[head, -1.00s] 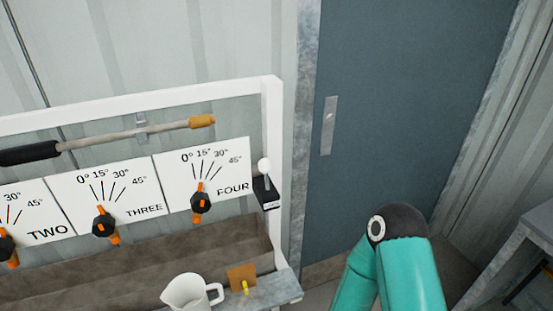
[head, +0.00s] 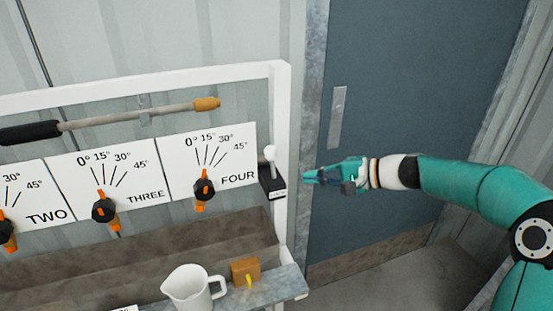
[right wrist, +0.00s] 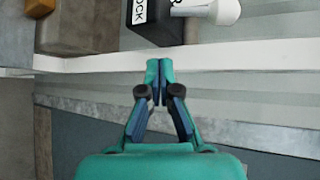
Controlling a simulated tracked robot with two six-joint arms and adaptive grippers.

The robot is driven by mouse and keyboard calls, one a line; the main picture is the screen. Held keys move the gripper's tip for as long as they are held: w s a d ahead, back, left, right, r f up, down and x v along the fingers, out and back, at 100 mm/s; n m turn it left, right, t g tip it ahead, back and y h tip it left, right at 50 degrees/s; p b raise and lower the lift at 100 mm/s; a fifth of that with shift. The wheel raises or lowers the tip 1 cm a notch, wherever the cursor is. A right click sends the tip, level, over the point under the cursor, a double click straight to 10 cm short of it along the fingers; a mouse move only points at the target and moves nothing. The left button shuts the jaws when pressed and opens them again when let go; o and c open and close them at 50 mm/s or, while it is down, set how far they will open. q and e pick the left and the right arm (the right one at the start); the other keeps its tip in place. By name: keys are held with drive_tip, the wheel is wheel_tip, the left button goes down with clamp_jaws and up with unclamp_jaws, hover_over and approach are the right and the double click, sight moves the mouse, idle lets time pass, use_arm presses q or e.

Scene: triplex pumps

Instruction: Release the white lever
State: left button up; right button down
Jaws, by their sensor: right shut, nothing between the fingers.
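The white lever (head: 270,154) has a round knob and stands up from a black box (head: 272,188) at the right end of the panel row, by the white frame post. In the right wrist view the white lever (right wrist: 222,10) lies at the top beside the black box (right wrist: 155,25), which bears the letters "OCK". My right gripper (head: 308,176) is just right of the post, level with the box and apart from the lever. Its fingertips (right wrist: 158,64) are together and empty, pointing at the post. My left gripper is out of view.
The white frame post (head: 280,130) stands between my right gripper and the lever. Dial panels with orange-black knobs (head: 204,188) line the left. A white jug (head: 190,288) and an orange block (head: 245,270) sit on the shelf below. A blue-grey door (head: 420,90) is behind.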

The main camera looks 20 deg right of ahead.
drive_tip(key=t+y, duration=0.1)
approach(280, 150)
drive_tip(key=s+r, duration=0.2)
drive_tip(key=s, duration=0.1)
drive_tip(key=shift+a+f, duration=0.1)
drive_tip(key=shift+a, duration=0.25)
drive_tip(key=shift+a, duration=0.1)
drive_tip(key=p+x, duration=0.2)
drive_tip(key=x, duration=0.7)
drive_tip(key=shift+w+a, duration=0.3)
drive_tip(key=shift+a, duration=0.05)
